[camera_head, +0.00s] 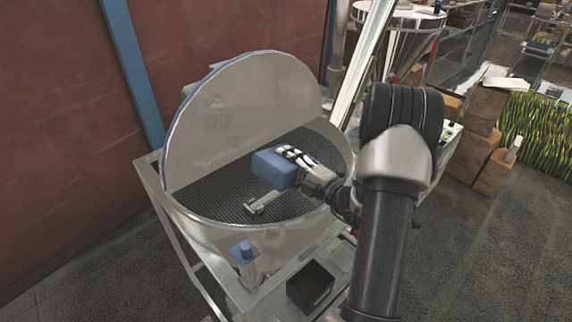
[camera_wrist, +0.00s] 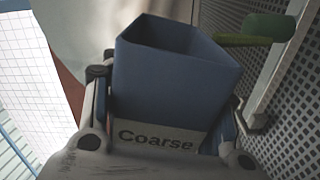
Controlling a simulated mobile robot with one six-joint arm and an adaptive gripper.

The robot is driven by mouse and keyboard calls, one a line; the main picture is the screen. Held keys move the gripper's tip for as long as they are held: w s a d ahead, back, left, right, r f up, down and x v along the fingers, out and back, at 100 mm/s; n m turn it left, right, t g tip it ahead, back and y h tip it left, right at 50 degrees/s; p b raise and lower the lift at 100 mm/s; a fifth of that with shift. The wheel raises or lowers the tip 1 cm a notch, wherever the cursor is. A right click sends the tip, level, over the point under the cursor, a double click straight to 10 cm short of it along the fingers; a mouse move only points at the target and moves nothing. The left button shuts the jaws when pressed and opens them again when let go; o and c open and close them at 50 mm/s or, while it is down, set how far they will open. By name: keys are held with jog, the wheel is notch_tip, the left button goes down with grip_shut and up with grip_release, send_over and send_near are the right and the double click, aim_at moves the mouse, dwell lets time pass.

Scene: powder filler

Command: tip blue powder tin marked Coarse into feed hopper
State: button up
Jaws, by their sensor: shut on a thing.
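The blue tin (camera_head: 273,169) is held by my gripper (camera_head: 295,157) above the feed hopper. In the wrist view the tin (camera_wrist: 175,75) shows its open top and a white label reading "Coarse". My gripper (camera_wrist: 165,125) is shut on it, with a finger on each side. The tin lies tilted on its side in the head view; its inside looks dark and I cannot tell whether powder is in it. The feed hopper (camera_head: 265,245) is a round metal drum with a mesh grate (camera_head: 225,190) across its mouth. Its half-round lid (camera_head: 240,110) stands raised at the back.
A metal handle (camera_head: 265,203) lies on the grate below the tin. A red wall (camera_head: 60,130) closes off the left.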

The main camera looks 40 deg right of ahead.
jog(key=n+b, duration=0.2)
jog(key=n, duration=0.1)
jog(key=n+b, duration=0.1)
jog(key=n, duration=0.1)
jog(key=shift+r, duration=0.3)
jog(key=n+b, duration=0.2)
jog(key=n, duration=0.1)
jog(key=r+n+b, duration=0.1)
jog(key=n+b, duration=0.1)
jog(key=n, duration=0.1)
jog(key=n+b, duration=0.1)
jog(key=n, duration=0.1)
jog(key=n+b, duration=0.1)
jog(key=b, duration=0.1)
jog(key=shift+r+n, duration=0.3)
jog(key=shift+n, duration=0.1)
jog(key=n+b, duration=0.2)
jog(key=r+n+b, duration=0.1)
jog(key=n+b, duration=0.1)
jog(key=shift+b, duration=0.35)
jog(key=shift+r+n+b, duration=0.25)
jog(key=shift+n+b, duration=0.35)
jog(key=shift+n, duration=0.3)
jog(key=shift+r, duration=0.15)
